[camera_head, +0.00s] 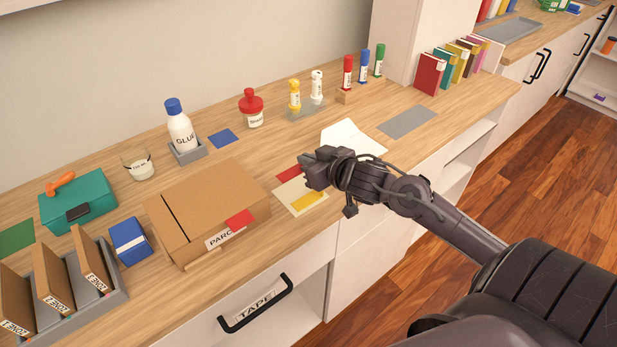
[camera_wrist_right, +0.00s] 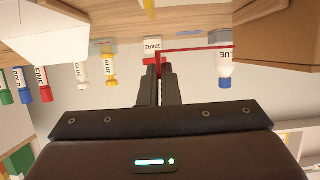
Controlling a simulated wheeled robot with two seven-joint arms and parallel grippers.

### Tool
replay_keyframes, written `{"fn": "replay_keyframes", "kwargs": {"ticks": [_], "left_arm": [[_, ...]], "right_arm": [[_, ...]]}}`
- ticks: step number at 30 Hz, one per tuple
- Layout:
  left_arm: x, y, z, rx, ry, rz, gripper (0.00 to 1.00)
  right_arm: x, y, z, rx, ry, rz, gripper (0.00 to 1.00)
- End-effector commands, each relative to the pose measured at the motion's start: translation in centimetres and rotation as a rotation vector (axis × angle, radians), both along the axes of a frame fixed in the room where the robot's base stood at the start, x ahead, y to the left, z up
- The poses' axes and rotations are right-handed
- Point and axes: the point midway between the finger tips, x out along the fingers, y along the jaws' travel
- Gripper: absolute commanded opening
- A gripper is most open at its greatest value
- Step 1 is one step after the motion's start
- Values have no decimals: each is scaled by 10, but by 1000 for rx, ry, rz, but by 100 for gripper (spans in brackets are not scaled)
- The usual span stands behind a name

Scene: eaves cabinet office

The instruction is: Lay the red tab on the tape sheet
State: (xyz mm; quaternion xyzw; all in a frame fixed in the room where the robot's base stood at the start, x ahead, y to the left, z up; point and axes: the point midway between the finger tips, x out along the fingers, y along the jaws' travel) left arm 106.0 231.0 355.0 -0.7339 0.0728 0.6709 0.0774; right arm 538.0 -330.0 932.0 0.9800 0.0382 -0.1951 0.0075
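The cream tape sheet (camera_head: 287,192) lies on the wooden desk, right of the parcel box, with a yellow tab (camera_head: 309,201) on it. My right gripper (camera_head: 308,169) is over the sheet's far right part. Its fingers, also in the wrist view (camera_wrist_right: 161,80), are close together on the red tab (camera_head: 290,172). The tab sticks out to the left over the sheet's far edge. In the wrist view the red tab (camera_wrist_right: 205,48) is a thin, nearly level line. I cannot tell whether it touches the sheet. My left gripper is out of view.
The parcel box (camera_head: 205,200) stands close left, with another red piece (camera_head: 240,219) at its front edge. Bottles, including the red-capped spare one (camera_head: 251,108), stand behind. A grey mat (camera_head: 407,121) is bare.

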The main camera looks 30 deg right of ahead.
Motion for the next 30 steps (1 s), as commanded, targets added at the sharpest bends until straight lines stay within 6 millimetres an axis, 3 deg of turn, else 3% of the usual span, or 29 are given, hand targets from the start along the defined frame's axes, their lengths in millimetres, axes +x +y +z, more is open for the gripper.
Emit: {"fn": "replay_keyframes", "kwargs": {"ticks": [10,23,28,30], "left_arm": [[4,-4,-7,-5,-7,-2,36],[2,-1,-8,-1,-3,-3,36],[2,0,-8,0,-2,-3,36],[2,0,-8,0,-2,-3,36]], "right_arm": [[0,0,-43,1,1,0,0],[0,0,-49,1,-1,0,0],[0,0,-48,0,-1,0,24],[0,0,-48,0,-1,0,25]]}}
